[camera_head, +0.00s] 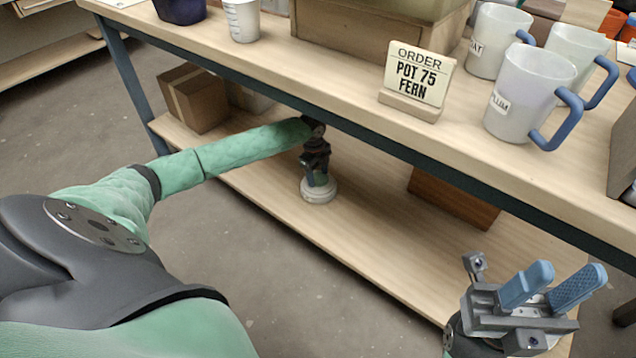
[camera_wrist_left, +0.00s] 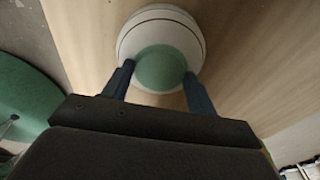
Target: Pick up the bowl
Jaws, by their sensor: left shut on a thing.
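The bowl (camera_head: 319,193) is small, round and white, and is at the lower shelf in the head view. In the left wrist view, the bowl (camera_wrist_left: 190,35) shows a pale outside, a thin dark line and a green round middle. My left gripper (camera_head: 318,179) reaches down to it under the tabletop. In the left wrist view, the blue fingers of my left gripper (camera_wrist_left: 158,72) are shut on the bowl, one at each side. I cannot tell whether the bowl touches the shelf. My right gripper (camera_head: 562,282) is at the lower right, its blue fingers apart and empty.
The lower shelf (camera_head: 270,205) is mostly bare around the bowl. A cardboard box (camera_head: 195,98) stands at its left and a brown box (camera_head: 453,198) at its right. The tabletop edge (camera_head: 400,150) is above, with mugs (camera_head: 530,90) and an order sign (camera_head: 418,75).

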